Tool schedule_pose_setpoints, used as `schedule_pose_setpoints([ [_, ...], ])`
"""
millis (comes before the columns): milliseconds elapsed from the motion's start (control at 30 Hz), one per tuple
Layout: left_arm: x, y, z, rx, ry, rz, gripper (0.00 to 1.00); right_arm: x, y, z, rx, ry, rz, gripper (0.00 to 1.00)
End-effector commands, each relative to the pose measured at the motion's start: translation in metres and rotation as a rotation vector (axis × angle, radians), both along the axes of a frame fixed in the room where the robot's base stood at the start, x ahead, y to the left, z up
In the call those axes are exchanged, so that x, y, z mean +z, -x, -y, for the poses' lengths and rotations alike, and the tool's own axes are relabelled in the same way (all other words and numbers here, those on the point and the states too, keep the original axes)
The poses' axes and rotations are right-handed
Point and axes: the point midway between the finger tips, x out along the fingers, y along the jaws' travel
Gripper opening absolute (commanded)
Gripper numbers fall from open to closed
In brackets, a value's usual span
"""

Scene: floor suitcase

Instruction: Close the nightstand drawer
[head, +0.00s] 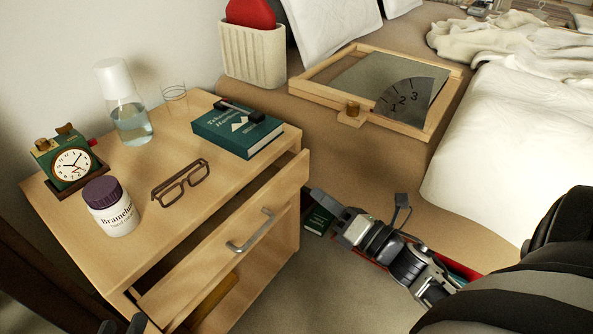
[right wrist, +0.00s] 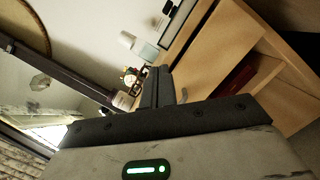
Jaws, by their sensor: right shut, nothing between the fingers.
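The light wooden nightstand (head: 60,215) stands at the left. Its upper drawer (head: 205,262) is partly open, with a dark gap between its front and the top. A grey bar handle (head: 250,232) is on the drawer front. My right gripper (head: 316,194) is shut and empty, just right of the drawer front's right end; I cannot tell whether it touches. My left gripper (head: 122,325) shows only dark tips at the bottom edge, near the drawer's left end.
On the nightstand top are a clock (head: 72,160), a jar (head: 109,208), a carafe (head: 126,110), a glass (head: 174,96), glasses (head: 181,182) and a green book (head: 238,128). A bed with a wooden tray (head: 330,100) is at the right. Some items lie beneath my right arm.

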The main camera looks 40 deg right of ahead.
Motion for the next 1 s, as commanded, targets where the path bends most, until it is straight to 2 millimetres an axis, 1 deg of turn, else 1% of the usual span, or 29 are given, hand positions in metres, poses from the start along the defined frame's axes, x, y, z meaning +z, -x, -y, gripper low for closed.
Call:
schedule_pose_setpoints([
  [33,0.002,0.001,-0.001,0.000,-0.021,-0.004,0.36,-0.005,0.005,0.015,-0.002,0.204,0.024,0.00],
  [100,0.000,0.002,-0.002,-0.001,-0.043,-0.007,0.36,-0.016,0.013,0.029,0.013,0.451,0.057,0.00],
  [200,-0.002,0.002,-0.004,0.000,-0.067,-0.009,0.36,-0.028,0.022,0.041,0.040,0.685,0.086,0.00],
  [300,-0.004,0.003,-0.004,-0.001,-0.078,-0.009,0.36,-0.035,0.025,0.046,0.060,0.798,0.101,0.00],
  [367,-0.004,0.003,-0.004,-0.002,-0.078,-0.009,0.36,-0.037,0.023,0.046,0.065,0.824,0.108,0.00],
  [467,-0.005,0.002,-0.004,-0.002,-0.076,-0.009,0.36,-0.037,0.011,0.042,0.065,0.830,0.110,0.00],
  [567,-0.006,0.003,-0.004,-0.001,-0.069,-0.010,0.36,-0.037,-0.007,0.035,0.066,0.825,0.111,0.00],
  [800,-0.007,0.003,-0.003,-0.002,-0.051,-0.011,0.36,-0.037,-0.056,0.017,0.064,0.824,0.111,0.00],
  [1000,-0.006,0.002,-0.001,-0.004,-0.034,-0.008,0.36,-0.036,-0.088,0.006,0.064,0.823,0.110,0.00],
])
